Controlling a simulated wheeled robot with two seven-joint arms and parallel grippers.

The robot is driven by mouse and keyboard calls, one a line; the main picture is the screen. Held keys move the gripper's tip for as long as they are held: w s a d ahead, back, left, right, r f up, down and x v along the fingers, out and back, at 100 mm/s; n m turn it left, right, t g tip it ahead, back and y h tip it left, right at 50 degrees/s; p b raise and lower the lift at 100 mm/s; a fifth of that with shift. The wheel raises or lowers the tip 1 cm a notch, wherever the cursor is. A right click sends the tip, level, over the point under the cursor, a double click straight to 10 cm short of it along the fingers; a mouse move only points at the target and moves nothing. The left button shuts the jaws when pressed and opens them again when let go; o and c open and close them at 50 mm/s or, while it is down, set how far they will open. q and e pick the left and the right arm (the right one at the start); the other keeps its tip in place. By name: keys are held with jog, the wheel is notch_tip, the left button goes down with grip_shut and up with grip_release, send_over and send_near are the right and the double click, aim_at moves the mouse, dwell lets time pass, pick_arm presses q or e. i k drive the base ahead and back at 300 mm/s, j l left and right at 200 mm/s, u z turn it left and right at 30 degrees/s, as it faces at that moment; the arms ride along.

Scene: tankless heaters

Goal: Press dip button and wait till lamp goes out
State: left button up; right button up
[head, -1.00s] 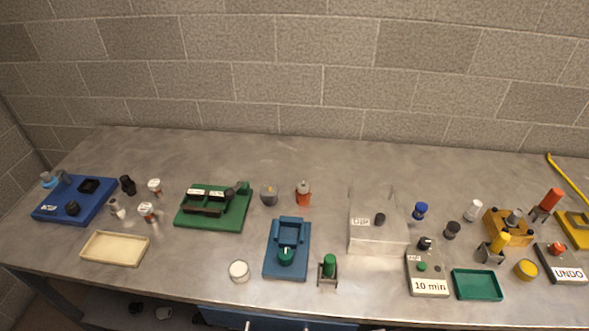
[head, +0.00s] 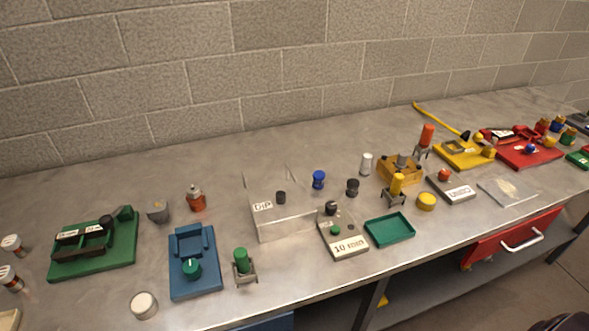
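A clear-walled box labelled DIP (head: 290,226) stands near the middle of the bench, with a dark cylinder (head: 281,198) at it. Just right of it is a small grey box labelled 10 min (head: 349,248). It carries a small green button (head: 335,229) and a dark round knob or lamp (head: 331,208) at its back end. No lit glow shows on it, but it is too small to be sure. Neither of my grippers is in view.
A green tray (head: 390,229) lies right of the 10 min box, and a grey UNDO box (head: 450,188) is further right. A blue fixture (head: 195,262) and a green-topped stand (head: 242,265) are to the left. A red drawer (head: 515,236) is below the bench.

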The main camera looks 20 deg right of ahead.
aim_at(335, 230)
jog(key=z, duration=1.05)
